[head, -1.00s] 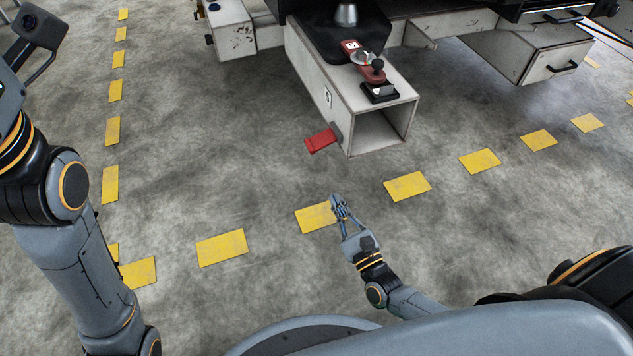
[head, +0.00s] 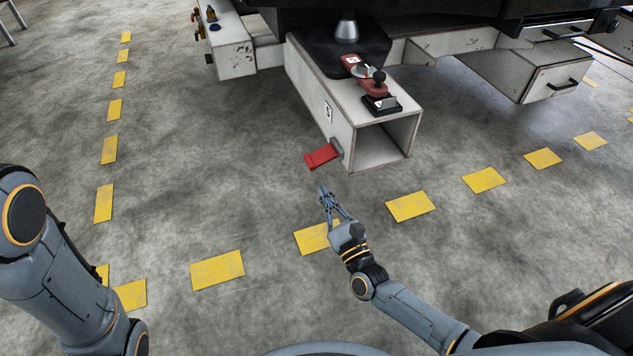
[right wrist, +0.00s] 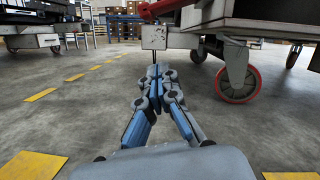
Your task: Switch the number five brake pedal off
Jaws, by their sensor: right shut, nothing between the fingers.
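The red brake pedal (head: 322,156) sticks out from the left side of the pale beam (head: 380,145), near its open end. A small white number label (head: 328,112) is on the beam's side above it; I cannot read the digit surely. My right gripper (head: 323,191) is shut and empty, a little below the pedal in the head view and apart from it. In the right wrist view its closed fingers (right wrist: 158,72) point forward, with a red edge (right wrist: 160,9) above them. My left arm shows at the left, but its gripper is out of view.
The trolley's pale drawer box (head: 545,72) is at the upper right. A red-rimmed wheel (right wrist: 238,78) stands at the right in the wrist view. The floor around has yellow dashes and is clear.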

